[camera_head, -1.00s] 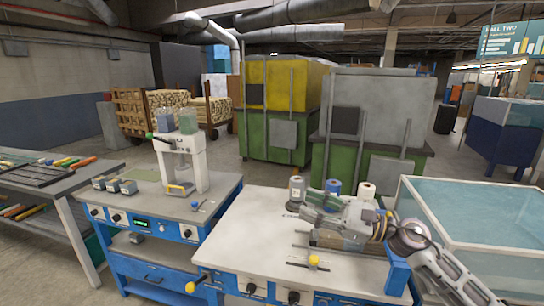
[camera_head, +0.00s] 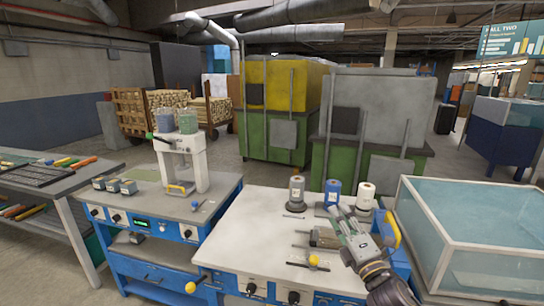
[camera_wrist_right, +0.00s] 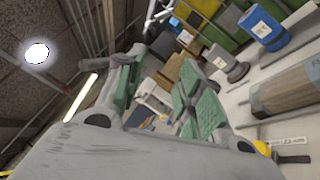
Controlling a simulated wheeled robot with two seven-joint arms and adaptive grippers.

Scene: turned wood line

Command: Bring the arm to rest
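My right arm comes in from the lower right in the head view. Its gripper (camera_head: 340,204) is raised over the right part of the white-topped bench (camera_head: 245,232), with its fingers pointing up and away. In the right wrist view the two green-padded fingers (camera_wrist_right: 158,65) stand apart with nothing between them, so it is open and empty. My left gripper is not in view.
A wooden piece (camera_head: 324,237) lies close left of my gripper. A glass-walled case (camera_head: 480,215) stands at right. The bench's left part is clear.

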